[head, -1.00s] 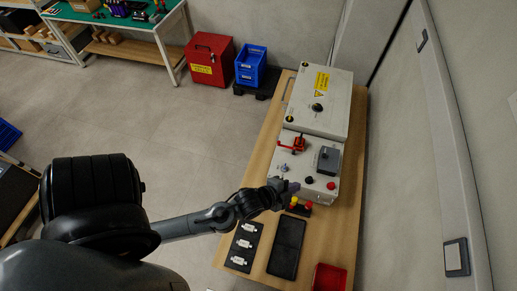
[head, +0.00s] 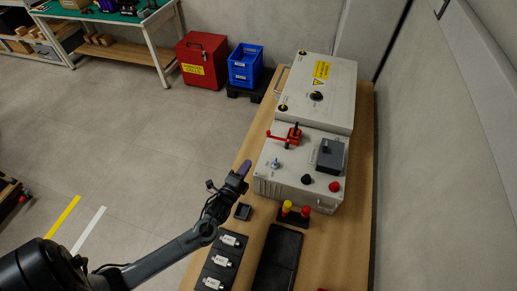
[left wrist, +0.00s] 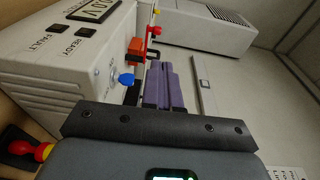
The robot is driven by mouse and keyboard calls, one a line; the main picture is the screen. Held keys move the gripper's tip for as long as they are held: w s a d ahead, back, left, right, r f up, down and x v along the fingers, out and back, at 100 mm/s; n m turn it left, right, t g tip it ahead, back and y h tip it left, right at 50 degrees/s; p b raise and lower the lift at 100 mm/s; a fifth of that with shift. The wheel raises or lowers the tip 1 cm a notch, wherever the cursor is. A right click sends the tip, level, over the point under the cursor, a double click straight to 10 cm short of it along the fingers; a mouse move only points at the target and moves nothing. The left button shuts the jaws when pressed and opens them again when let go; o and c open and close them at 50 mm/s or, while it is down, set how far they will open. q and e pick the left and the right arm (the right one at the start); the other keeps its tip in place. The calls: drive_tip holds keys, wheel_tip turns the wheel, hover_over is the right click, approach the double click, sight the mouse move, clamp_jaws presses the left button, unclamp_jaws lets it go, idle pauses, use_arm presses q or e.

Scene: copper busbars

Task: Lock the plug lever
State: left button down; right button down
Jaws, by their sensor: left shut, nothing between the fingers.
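A light grey control box (head: 268,188) stands on the wooden bench. On its top is a dark grey plug-like block (head: 331,155); I cannot tell its lever's position. A red lever part (head: 283,137) with an arm pointing left stands farther back; it also shows in the left wrist view (left wrist: 137,46). A blue knob (head: 276,162) sits in front of it, and shows in the left wrist view (left wrist: 126,79). My left gripper (head: 244,167), with purple fingers (left wrist: 158,85), is shut and empty, left of the box and apart from it. My right gripper is not in view.
A larger grey cabinet (head: 330,85) stands behind the box. A stand with yellow and red knobs (head: 293,216), a dark tray (head: 277,262), a plate with several white connectors (head: 222,262) and a small black holder (head: 242,212) lie in front.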

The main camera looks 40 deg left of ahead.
sight(268, 134)
use_arm(q)
drive_tip(key=shift+w+f+b, duration=0.55)
drive_tip(key=shift+w+b, duration=0.1)
drive_tip(key=shift+b, duration=0.1)
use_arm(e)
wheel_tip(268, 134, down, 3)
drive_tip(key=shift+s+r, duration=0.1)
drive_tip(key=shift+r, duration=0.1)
use_arm(q)
drive_tip(key=shift+a, duration=0.1)
